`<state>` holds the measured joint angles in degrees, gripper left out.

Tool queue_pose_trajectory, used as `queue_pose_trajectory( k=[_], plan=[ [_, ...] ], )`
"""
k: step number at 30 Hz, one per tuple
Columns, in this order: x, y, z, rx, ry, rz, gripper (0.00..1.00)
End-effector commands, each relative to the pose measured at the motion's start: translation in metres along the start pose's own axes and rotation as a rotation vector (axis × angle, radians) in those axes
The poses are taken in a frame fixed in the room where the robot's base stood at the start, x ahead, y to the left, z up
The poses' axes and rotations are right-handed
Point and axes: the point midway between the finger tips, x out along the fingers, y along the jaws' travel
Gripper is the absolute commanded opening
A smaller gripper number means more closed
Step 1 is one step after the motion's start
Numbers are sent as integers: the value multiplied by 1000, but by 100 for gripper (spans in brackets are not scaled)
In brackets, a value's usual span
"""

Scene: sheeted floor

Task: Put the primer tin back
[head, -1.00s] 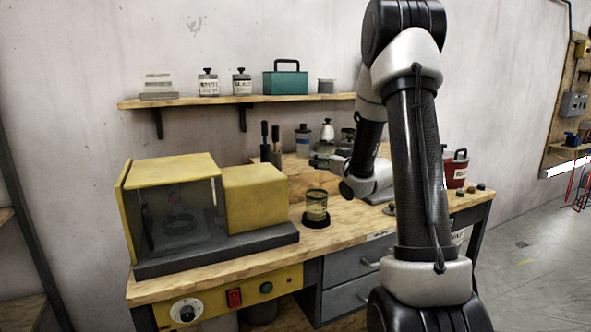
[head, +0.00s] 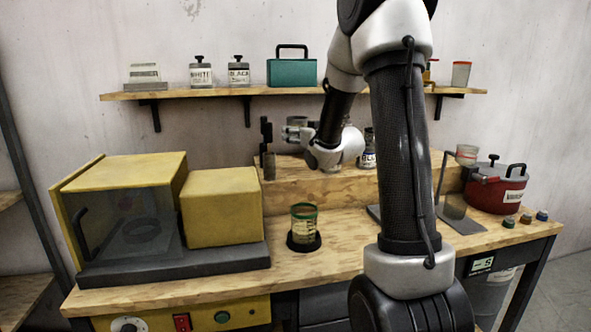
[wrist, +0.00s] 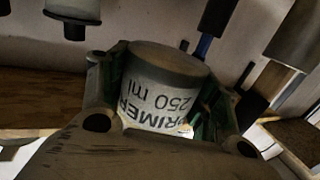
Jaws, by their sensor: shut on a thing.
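The primer tin (wrist: 160,90), a grey-white can labelled PRIMER 250 ml, sits between the fingers of my gripper (wrist: 170,95) in the wrist view. Its lettering appears upside down there. My gripper is shut on it. In the head view my gripper (head: 298,130) is above the left part of the wooden riser (head: 330,184) at the back of the bench. I cannot clearly tell the tin from the gripper there. A can labelled BLUE (head: 368,158) stands on the riser, partly hidden by my arm.
A brush pot (head: 268,165) stands close left of my gripper. A glass jar (head: 303,225), yellow cabinet (head: 130,215) and red pot (head: 490,192) occupy the bench.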

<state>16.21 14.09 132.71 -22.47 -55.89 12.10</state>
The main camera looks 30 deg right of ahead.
Motion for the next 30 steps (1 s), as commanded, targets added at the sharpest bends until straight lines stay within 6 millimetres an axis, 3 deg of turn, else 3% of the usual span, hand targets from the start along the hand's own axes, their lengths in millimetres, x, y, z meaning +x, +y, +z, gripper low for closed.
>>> queue_pose_trajectory(
  k=[21, 30],
  plan=[
    [4, 4, 102, 2, -3, 17, 27],
    [5, 4, 107, 1, 1, 17, 27]
  ],
)
